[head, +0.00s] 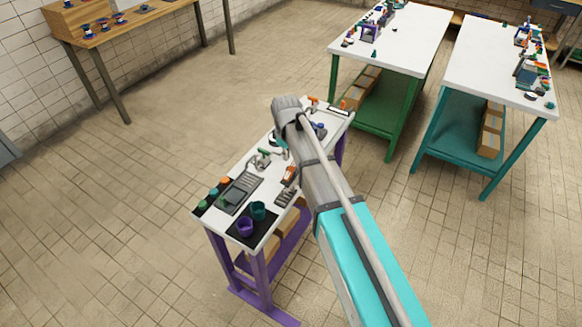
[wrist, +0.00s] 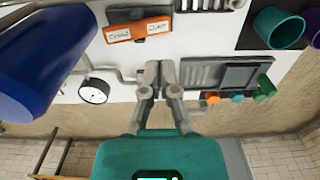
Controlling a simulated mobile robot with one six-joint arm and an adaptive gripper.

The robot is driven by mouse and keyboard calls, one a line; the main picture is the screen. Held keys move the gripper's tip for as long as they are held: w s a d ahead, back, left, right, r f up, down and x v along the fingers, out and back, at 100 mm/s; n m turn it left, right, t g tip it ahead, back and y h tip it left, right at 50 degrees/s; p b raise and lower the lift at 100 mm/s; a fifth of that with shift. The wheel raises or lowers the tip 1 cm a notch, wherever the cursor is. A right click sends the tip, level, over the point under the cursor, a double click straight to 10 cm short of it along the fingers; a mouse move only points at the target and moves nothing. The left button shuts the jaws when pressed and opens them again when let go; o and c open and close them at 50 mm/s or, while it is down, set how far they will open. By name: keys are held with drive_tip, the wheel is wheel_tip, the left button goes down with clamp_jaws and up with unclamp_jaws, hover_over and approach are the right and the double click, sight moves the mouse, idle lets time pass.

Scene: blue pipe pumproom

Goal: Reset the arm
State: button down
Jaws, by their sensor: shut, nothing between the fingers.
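My gripper (wrist: 160,70) shows in the wrist view with its two grey fingers together and nothing between them. It is above the white top of the purple-legged bench (head: 227,227). In the head view my arm reaches over the right side of this bench, and its links hide most of the gripper. In the wrist view an orange labelled block (wrist: 138,30) lies just beyond the fingertips to the left, and a grey slotted tray (wrist: 200,72) lies just to their right.
A large blue rounded object (wrist: 45,62) is close at left in the wrist view, beside a round gauge (wrist: 94,91). A teal cup (head: 258,211) and a purple cup (head: 245,227) stand at the bench's near end. Two white-topped benches (head: 405,50) (head: 480,75) stand at right. Floor at left is clear.

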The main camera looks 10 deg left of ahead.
idle(0.3)
drive_tip(key=s+d+m, duration=0.4)
drive_tip(key=d, duration=0.6)
drive_tip(key=s+d+m, duration=0.5)
drive_tip(key=d, duration=0.6)
drive_tip(key=s+d+m, duration=0.4)
drive_tip(key=d+m, duration=0.1)
drive_tip(key=d, duration=0.6)
drive_tip(key=shift+s, duration=0.25)
